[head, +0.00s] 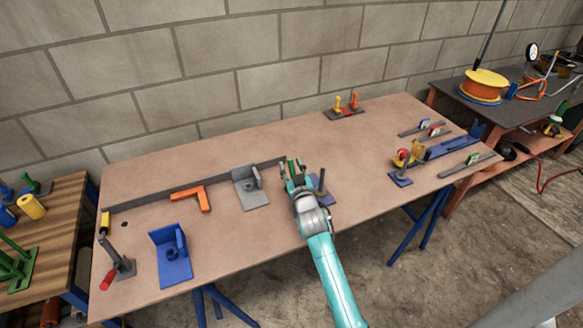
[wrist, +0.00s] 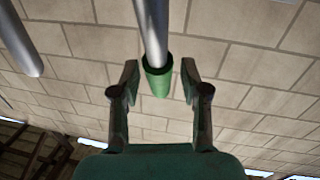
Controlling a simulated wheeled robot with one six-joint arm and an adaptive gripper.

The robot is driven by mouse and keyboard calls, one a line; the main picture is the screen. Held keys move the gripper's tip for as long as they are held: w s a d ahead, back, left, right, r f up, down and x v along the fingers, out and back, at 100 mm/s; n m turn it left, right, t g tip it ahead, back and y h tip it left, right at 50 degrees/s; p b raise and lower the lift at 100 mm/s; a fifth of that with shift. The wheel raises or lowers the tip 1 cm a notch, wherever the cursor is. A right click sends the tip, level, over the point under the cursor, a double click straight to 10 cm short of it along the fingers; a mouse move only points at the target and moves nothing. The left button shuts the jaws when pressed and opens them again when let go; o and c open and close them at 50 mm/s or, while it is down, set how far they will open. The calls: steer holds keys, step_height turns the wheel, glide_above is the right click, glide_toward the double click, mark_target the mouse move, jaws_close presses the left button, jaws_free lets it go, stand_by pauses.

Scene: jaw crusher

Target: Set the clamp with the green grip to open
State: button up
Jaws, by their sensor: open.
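The green grip (head: 291,167) shows between the fingers of my gripper (head: 291,172) in the head view. In the wrist view the green grip (wrist: 157,82) sits on the end of a grey metal rod (wrist: 152,30). The fingers of my gripper (wrist: 159,78) are open, one on each side of the grip, with a visible gap on both sides. A blue-purple base (head: 324,197) with a dark upright part stands just right of my gripper in the head view. My gripper and arm hide part of the clamp, so its lever position is unclear.
A grey angle bracket (head: 251,190) stands close left of my gripper, with an orange square (head: 192,197) beyond it. A blue bracket (head: 172,256) and a red-handled clamp (head: 119,266) are at the left. A yellow-and-blue clamp (head: 402,176) is at the right.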

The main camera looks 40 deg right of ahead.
jaws_close()
